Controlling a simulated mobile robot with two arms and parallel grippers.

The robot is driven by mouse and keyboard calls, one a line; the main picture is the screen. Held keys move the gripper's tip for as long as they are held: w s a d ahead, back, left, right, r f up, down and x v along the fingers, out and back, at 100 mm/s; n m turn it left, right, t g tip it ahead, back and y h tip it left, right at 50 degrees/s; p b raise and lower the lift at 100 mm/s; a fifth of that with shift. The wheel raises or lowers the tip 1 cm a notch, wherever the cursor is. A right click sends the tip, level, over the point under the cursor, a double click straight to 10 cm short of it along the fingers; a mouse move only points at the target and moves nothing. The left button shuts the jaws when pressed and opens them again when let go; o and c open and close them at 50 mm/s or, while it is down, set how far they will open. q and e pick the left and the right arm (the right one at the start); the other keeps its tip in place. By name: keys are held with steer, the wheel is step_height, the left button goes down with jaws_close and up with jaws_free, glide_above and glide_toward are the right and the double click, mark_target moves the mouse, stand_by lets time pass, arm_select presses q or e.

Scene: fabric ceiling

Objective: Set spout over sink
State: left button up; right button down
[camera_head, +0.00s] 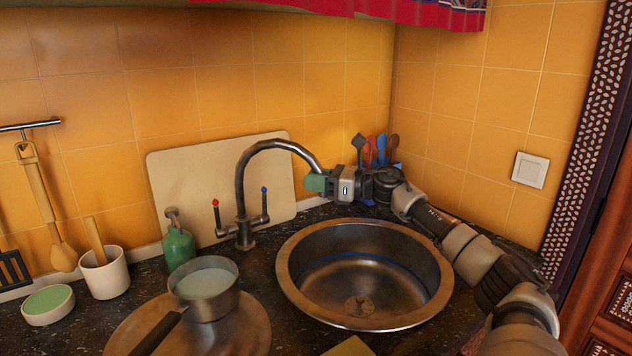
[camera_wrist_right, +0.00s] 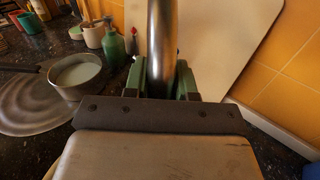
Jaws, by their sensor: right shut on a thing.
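The dark metal spout (camera_head: 274,146) rises from the faucet base, which has two handles with a red and a blue tip, and arches to the right. Its end hangs over the back rim of the round steel sink (camera_head: 365,275). My right gripper (camera_head: 318,183) is shut on the spout near its end, from the right. In the right wrist view the spout (camera_wrist_right: 163,45) stands between the green fingers of my gripper (camera_wrist_right: 162,80). The fingers hide part of the spout's tip. My left gripper is not in view.
A pot (camera_head: 205,288) of pale liquid stands on a round metal plate (camera_head: 245,330) left of the sink. A green bottle (camera_head: 178,246) stands behind it. A cutting board (camera_head: 180,185) leans on the wall behind the faucet. A utensil holder (camera_head: 378,175) stands behind my right gripper.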

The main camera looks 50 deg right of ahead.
steer(key=c, duration=0.9)
jaws_free()
steer(key=shift+w, duration=0.1)
steer(key=shift+c, duration=0.2)
steer(key=shift+s+d+f+b, duration=0.25)
steer(key=shift+s+b, duration=0.1)
steer(key=shift+s, duration=0.1)
steer(key=b+v, duration=0.2)
steer(key=v, duration=0.7)
steer(key=shift+s+d+r, duration=0.2)
steer(key=shift+s, duration=0.15)
